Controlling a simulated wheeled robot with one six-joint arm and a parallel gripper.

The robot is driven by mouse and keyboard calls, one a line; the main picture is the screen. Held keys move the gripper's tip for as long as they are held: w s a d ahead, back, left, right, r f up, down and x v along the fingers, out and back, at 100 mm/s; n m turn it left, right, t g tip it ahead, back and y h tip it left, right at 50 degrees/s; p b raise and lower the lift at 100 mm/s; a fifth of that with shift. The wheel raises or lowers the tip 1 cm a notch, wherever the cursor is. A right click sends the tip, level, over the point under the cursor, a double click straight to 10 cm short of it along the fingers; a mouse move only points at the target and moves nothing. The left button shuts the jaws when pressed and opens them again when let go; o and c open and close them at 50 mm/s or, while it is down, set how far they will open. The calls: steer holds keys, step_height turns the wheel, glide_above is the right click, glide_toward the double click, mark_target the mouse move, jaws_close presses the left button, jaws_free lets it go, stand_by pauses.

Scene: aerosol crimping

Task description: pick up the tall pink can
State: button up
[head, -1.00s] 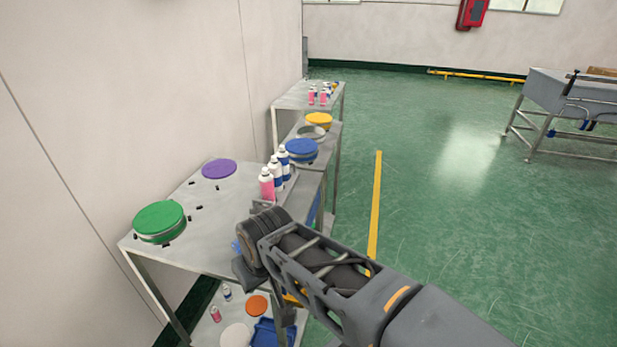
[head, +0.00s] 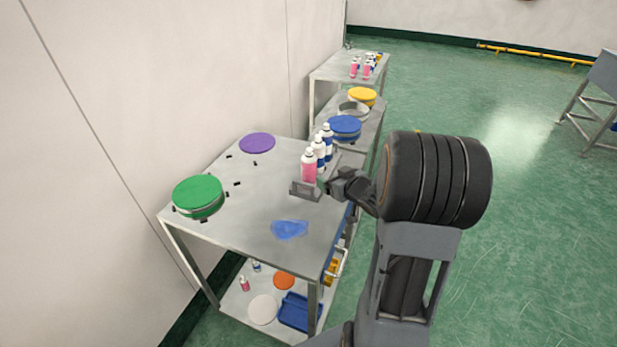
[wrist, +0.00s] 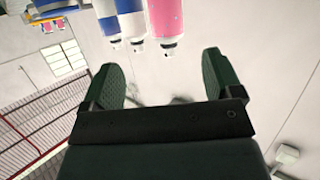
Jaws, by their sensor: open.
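The tall pink can (head: 309,172), with a white top, stands upright at the near end of a row with two blue-and-white cans (head: 319,150). A grey holder (head: 304,191) is at its base. In the wrist view the pink can (wrist: 164,17) shows upside down at the top edge, partly cut off, beside the blue-and-white cans (wrist: 130,20). My gripper (head: 338,184) is just right of the pink can in the head view, partly hidden by my wrist. In the wrist view my gripper (wrist: 160,78) has its fingers wide apart, with nothing between them.
The grey table (head: 255,205) also carries a green lid (head: 198,195), a purple lid (head: 257,143), a blue patch (head: 290,229) and small black pieces. A blue lid (head: 345,126) is behind the cans. More cans stand on a far table (head: 325,68). Green floor lies open at right.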

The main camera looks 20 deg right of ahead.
mark_target(314, 168)
steer(key=shift+y, duration=0.4)
steer(key=x, duration=0.8)
steer(key=shift+w+a+f, duration=0.15)
steer(key=shift+p+x, duration=0.85)
steer(key=shift+x, duration=1.9)
steer(key=shift+w, duration=0.1)
steer(key=shift+r, duration=0.2)
steer(key=c, duration=1.2)
